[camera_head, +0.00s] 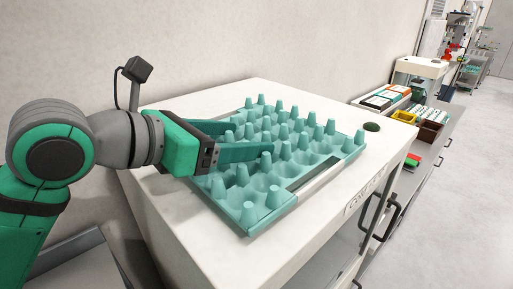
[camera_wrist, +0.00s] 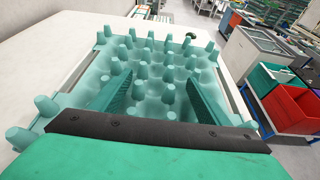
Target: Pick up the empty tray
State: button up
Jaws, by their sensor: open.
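The empty egg tray (camera_head: 262,186) is teal, with rows of raised cones and no eggs in its cups. It lies on the white cabinet top in the head view. It also fills the middle of the wrist view (camera_wrist: 150,78). My gripper (camera_head: 252,139) reaches in from the left, over the tray's left part. Its two teal fingers are spread apart among or just above the cones, with nothing between them but cones and cups. In the wrist view the open fingers (camera_wrist: 160,92) point away over the tray. Whether the fingertips touch the tray cannot be told.
A wall stands behind. Farther right are a yellow bin (camera_head: 404,117) and a brown bin (camera_head: 429,132). Red crates (camera_wrist: 293,108) show in the wrist view.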

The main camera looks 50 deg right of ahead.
aim_at(257, 134)
jog(key=shift+w+r+x, duration=0.1)
jog(key=shift+w+x, duration=0.1)
jog(key=shift+x, duration=1.15)
jog(key=shift+w+r+x, duration=0.1)
jog(key=shift+w+x, duration=0.05)
jog(key=shift+x, duration=1.2)
jog(key=shift+d, duration=0.1)
jog(key=c, duration=1.2)
